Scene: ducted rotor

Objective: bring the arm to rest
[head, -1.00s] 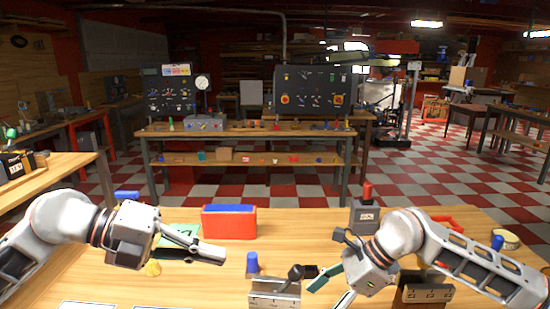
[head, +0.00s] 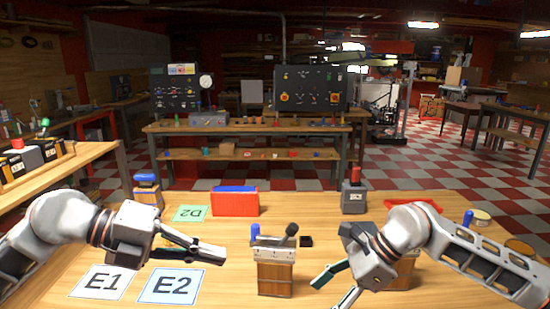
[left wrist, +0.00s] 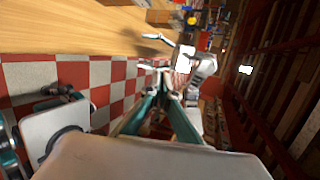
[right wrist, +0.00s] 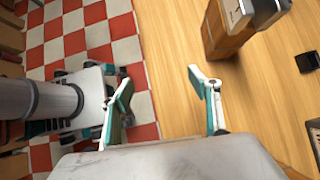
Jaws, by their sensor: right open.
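My left gripper (head: 222,252) hangs in the air over the left part of the workbench (head: 330,210), above the cards. Its two fingers come together at the tips in the left wrist view (left wrist: 162,84), with nothing visible between them. My right gripper (head: 328,290) points down and left near the bench's front, right of a wooden block with a metal top (head: 276,278). Its fingers are spread and empty in the right wrist view (right wrist: 162,80). That wooden block also shows there (right wrist: 225,38), apart from the fingers.
Cards E1 (head: 102,283) and E2 (head: 168,287) lie front left; card D2 (head: 190,213) lies behind. A red bin (head: 235,203), a grey block with a red knob (head: 353,200) and a red tray (head: 410,204) stand farther back. A small black cube (head: 306,242) lies mid-bench.

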